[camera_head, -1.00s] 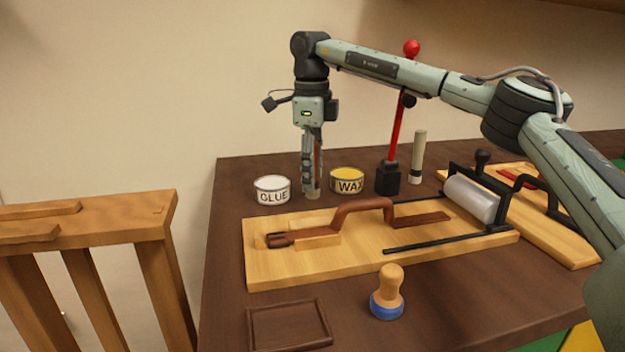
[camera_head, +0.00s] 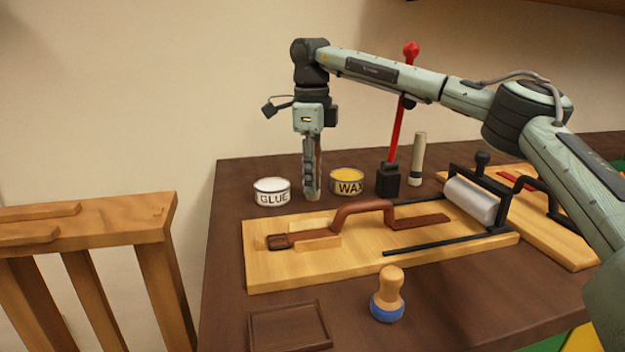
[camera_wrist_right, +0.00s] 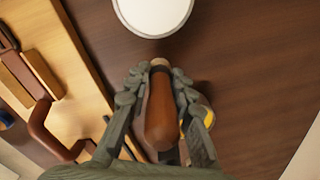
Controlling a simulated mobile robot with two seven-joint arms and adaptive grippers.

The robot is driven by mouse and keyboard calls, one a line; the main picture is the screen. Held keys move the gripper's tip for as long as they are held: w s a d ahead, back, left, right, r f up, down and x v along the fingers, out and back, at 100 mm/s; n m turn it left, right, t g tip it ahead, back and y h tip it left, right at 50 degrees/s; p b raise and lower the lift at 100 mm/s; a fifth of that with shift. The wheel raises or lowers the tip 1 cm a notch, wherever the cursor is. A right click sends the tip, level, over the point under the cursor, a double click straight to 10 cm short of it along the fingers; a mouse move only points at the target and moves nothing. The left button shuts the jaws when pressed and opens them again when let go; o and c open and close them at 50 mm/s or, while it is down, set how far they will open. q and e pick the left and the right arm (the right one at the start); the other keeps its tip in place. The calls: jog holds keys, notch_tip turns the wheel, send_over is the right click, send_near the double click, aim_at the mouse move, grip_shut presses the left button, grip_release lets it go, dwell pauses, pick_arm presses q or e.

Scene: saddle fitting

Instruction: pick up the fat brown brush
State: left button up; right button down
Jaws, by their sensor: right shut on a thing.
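The fat brown brush (camera_wrist_right: 161,112) stands between the fingers of my right gripper (camera_wrist_right: 160,85) in the wrist view, its thick brown handle toward the camera. In the head view my right gripper (camera_head: 312,196) points straight down at the table, between the glue tin (camera_head: 272,191) and the wax tin (camera_head: 347,182). It is shut on the brush, which the fingers mostly hide there. I cannot tell whether the brush's lower end touches the table. My left gripper is not in view.
A wooden board (camera_head: 380,258) with a brown strap piece and a roller (camera_head: 471,201) lies in front. A wood-handled stamp (camera_head: 388,295) and a small brown tray (camera_head: 290,328) are nearer. A red-handled tool (camera_head: 395,150) and a pale cylinder (camera_head: 418,160) stand behind.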

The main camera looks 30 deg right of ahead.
jog(key=shift+r, duration=0.45)
jog(key=r, duration=0.3)
jog(key=shift+a+r, duration=0.25)
jog(key=shift+r, duration=0.05)
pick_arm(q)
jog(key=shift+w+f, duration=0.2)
pick_arm(e)
jog(key=w+a+r, duration=0.1)
jog(key=a+r, duration=0.5)
jog(key=a, duration=0.5)
jog(key=shift+w+r, duration=0.25)
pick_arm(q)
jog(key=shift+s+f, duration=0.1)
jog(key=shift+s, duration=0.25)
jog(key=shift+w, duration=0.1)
